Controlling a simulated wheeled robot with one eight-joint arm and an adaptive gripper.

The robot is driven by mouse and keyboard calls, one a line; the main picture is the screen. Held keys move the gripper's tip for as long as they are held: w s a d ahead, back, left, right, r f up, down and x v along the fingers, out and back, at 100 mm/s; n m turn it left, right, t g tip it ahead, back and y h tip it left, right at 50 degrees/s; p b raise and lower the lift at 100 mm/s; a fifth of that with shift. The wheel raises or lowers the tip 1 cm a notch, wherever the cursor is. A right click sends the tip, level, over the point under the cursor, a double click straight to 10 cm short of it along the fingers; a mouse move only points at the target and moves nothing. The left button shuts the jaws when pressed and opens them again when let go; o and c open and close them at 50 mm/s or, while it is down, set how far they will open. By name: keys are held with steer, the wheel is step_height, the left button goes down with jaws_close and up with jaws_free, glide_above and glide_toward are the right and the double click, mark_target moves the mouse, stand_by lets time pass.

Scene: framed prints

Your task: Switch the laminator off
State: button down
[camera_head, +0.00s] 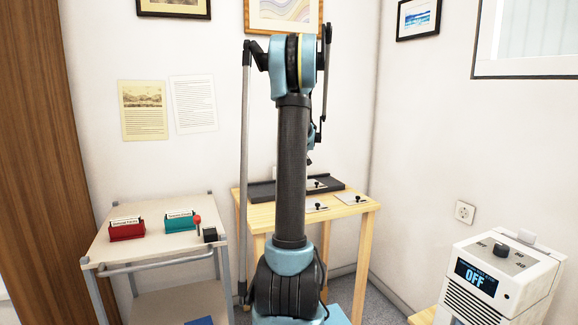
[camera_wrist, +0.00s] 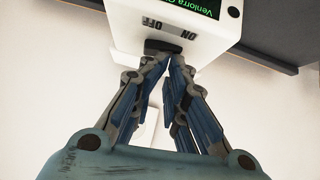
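In the wrist view a white device (camera_wrist: 205,38) shows a green-lettered dark display (camera_wrist: 203,6), partly cut off, reading "Venlorra C…". Below it are ON and OFF marks and a dark switch or knob (camera_wrist: 164,47). The picture has these upside down; I cannot tell the switch's setting. No label confirms it is the laminator. My gripper (camera_wrist: 169,62) has its fingertips drawn together just at the dark switch; whether they touch is unclear. Nothing is seen held. In the head view my arm hides the gripper and this device is not recognizable.
A white machine (camera_head: 501,278) with a knob and a display reading OFF stands at the right. A wooden table (camera_head: 346,210) with a dark tray and plates is behind my arm. A cart (camera_head: 149,249) at the left carries red and teal card holders. Framed prints hang above.

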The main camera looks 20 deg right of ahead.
steer(key=shift+d, duration=0.2)
steer(key=r, duration=0.1)
steer(key=a+r, duration=0.1)
steer(key=r, duration=0.2)
steer(key=shift+s+a, duration=0.25)
steer(key=shift+a, duration=0.05)
steer(key=a+v, duration=0.1)
steer(key=v, duration=0.8)
steer(key=s+a+f+g, duration=0.1)
steer(key=s+a+f, duration=0.2)
steer(key=s+a, duration=0.35)
steer(key=s+a+f+g+y, duration=0.1)
steer(key=s+a+f, duration=0.1)
steer(key=s+a, duration=0.45)
steer(key=s+a+f+g, duration=0.1)
steer(key=s+a+f, duration=0.2)
steer(key=s+a, duration=0.35)
steer(key=s+a+f+g, duration=0.2)
steer(key=s+f, duration=0.6)
steer(key=s, duration=0.5)
steer(key=s+a+f+g, duration=0.1)
steer(key=s+f, duration=0.7)
steer(key=s, duration=0.5)
steer(key=shift+a+m+g+h, duration=0.3)
steer(key=shift+a+m+g, duration=0.05)
steer(key=shift+m+g, duration=0.05)
